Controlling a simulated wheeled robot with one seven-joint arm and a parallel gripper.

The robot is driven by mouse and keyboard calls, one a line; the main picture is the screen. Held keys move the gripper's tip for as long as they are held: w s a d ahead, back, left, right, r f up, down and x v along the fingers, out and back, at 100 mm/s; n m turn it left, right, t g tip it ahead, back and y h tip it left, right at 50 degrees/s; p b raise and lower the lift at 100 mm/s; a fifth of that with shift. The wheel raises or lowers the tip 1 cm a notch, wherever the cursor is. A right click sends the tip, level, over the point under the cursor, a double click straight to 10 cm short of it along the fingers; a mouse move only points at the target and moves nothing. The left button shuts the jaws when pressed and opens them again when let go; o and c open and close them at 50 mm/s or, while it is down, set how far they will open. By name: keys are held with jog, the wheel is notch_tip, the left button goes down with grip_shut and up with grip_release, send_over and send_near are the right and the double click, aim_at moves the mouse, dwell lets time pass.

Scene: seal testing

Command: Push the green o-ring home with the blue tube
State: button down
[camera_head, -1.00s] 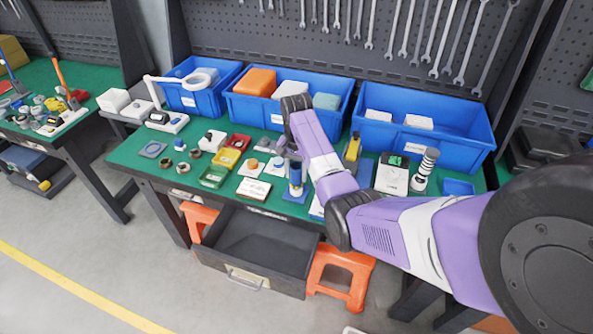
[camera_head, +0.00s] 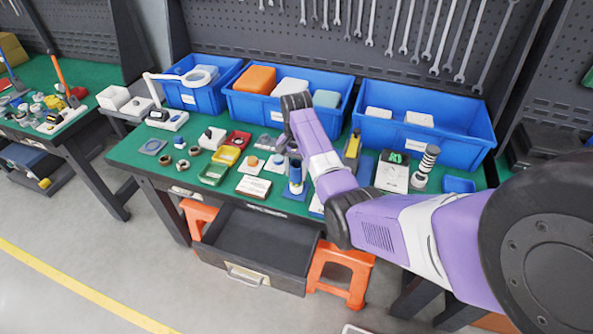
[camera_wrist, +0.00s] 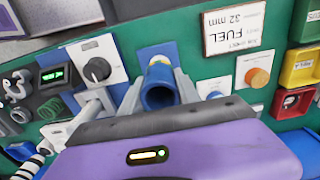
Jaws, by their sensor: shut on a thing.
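My gripper (camera_wrist: 159,92) is shut on the blue tube (camera_wrist: 156,75), with one grey finger on each side of it. The tube's open round end faces the wrist camera. In the head view the blue tube (camera_head: 296,170) stands roughly upright, with a white part below it, over a blue square plate (camera_head: 302,194) near the table's front edge. The plate also shows behind the tube in the wrist view (camera_wrist: 146,53). I cannot make out the green o-ring; the tube and fingers hide the spot under the tube.
A white label card (camera_head: 254,187) lies left of the tube, with a white plate bearing an orange knob (camera_head: 253,162) behind it. Green (camera_head: 213,175), yellow (camera_head: 227,156) and red trays stand further left. Blue bins (camera_head: 425,125) line the back. An open drawer (camera_head: 258,245) juts out below.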

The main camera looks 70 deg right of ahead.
aim_at(296, 162)
jog(key=shift+f+b, duration=0.5)
jog(key=shift+f, duration=0.4)
jog(key=shift+r, duration=0.1)
jog(key=shift+r+p, duration=1.25)
jog(key=shift+r, duration=1.4)
